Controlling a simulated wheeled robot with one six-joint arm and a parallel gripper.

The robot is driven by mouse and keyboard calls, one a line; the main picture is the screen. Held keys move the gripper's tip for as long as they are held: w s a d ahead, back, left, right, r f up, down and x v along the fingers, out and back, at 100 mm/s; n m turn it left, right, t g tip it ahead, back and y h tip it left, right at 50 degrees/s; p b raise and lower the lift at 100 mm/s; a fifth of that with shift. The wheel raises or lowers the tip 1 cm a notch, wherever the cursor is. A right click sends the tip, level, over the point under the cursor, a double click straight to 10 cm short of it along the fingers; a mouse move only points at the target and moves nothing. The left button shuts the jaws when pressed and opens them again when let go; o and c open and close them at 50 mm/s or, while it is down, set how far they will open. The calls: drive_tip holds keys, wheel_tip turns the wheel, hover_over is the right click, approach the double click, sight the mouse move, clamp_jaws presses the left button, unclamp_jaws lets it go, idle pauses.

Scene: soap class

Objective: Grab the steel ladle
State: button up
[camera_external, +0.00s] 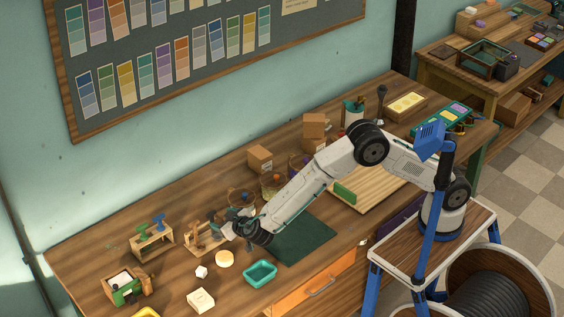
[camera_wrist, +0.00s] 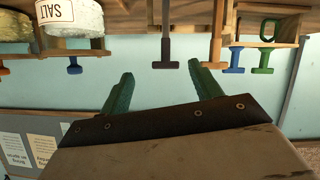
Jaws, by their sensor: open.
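My gripper (camera_external: 230,226) is at the far end of the outstretched arm, low over the left part of the bench, by a small wooden rack (camera_external: 200,242). In the wrist view, which looks upside down, its two green fingers (camera_wrist: 162,82) are spread with nothing between them. A dark grey T-shaped handle (camera_wrist: 166,45) stands in a wooden rack just beyond the fingertips, roughly midway between them, apart from them. An orange-brown T-handle (camera_wrist: 214,48) stands beside it to the right. I cannot tell whether either belongs to the steel ladle; no ladle bowl is clear there.
Blue (camera_wrist: 236,60) and green (camera_wrist: 264,58) T-handles stand farther right. A jar labelled SALT (camera_wrist: 72,20) is at left. A teal tray (camera_external: 260,273), a round yellow disc (camera_external: 224,258) and a white block (camera_external: 201,300) lie near the gripper. A dark green mat (camera_external: 305,240) is bare.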

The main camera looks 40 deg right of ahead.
sight(212, 215)
drive_tip(key=shift+w+a+r+m, duration=0.1)
drive_tip(key=shift+a+r+m, duration=0.2)
drive_tip(key=shift+a+m, duration=0.15)
drive_tip(key=shift+m, duration=0.45)
drive_tip(key=shift+w+f, duration=0.1)
drive_tip(key=shift+w, duration=0.05)
drive_tip(key=x, duration=0.7)
drive_tip(key=shift+w, duration=0.3)
drive_tip(key=c, duration=1.4)
